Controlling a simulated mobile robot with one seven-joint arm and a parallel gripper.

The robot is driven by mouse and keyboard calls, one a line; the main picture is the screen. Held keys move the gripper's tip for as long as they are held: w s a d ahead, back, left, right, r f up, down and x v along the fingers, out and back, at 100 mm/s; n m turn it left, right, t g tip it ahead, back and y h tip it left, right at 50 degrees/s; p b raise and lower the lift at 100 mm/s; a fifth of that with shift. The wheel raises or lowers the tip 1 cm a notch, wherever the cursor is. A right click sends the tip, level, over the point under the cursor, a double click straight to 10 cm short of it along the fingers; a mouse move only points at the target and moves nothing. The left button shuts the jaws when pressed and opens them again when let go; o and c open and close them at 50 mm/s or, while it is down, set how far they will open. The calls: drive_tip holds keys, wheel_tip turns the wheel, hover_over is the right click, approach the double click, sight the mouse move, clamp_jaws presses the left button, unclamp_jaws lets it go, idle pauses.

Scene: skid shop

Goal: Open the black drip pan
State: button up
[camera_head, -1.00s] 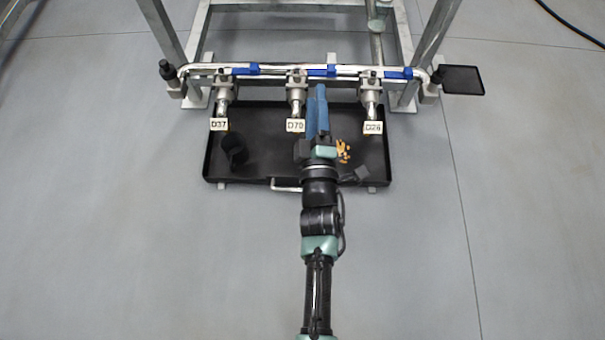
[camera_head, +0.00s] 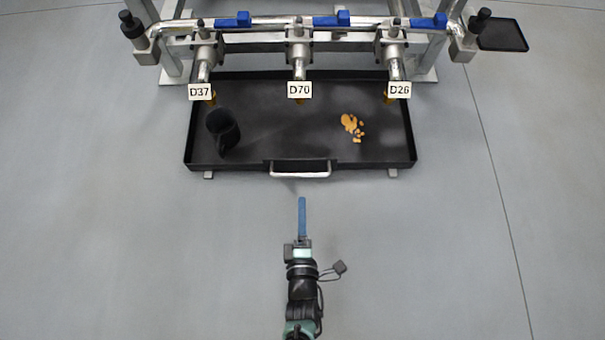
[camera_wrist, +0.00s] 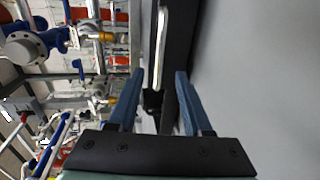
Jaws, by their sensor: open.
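The black drip pan (camera_head: 270,140) is a shallow rectangular tray on the floor, under the valve row. Its pale bar handle (camera_head: 300,174) is at the middle of its front wall. My gripper (camera_head: 302,200) is low in front of the handle, its blue fingers pointing at it, apart from it in the head view. In the wrist view the open fingers (camera_wrist: 158,85) stand either side of the line to the handle (camera_wrist: 160,45), which appears ahead between them. The pan's front wall (camera_wrist: 180,35) shows there as a dark band. Nothing is held.
A black cup-like object (camera_head: 222,132) and yellow-orange bits (camera_head: 351,124) lie in the pan. Above its rear hang valves tagged D37 (camera_head: 200,91), D70 (camera_head: 300,89) and D26 (camera_head: 399,89). A small black tray (camera_head: 503,35) is at right. Floor in front is clear.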

sight(302, 174)
drive_tip(key=b+x, duration=0.5)
drive_tip(key=x, duration=0.4)
drive_tip(key=shift+w+f+b, duration=0.2)
drive_tip(key=shift+w+b, duration=0.4)
drive_tip(key=shift+w, duration=0.35)
clamp_jaws()
idle(0.4)
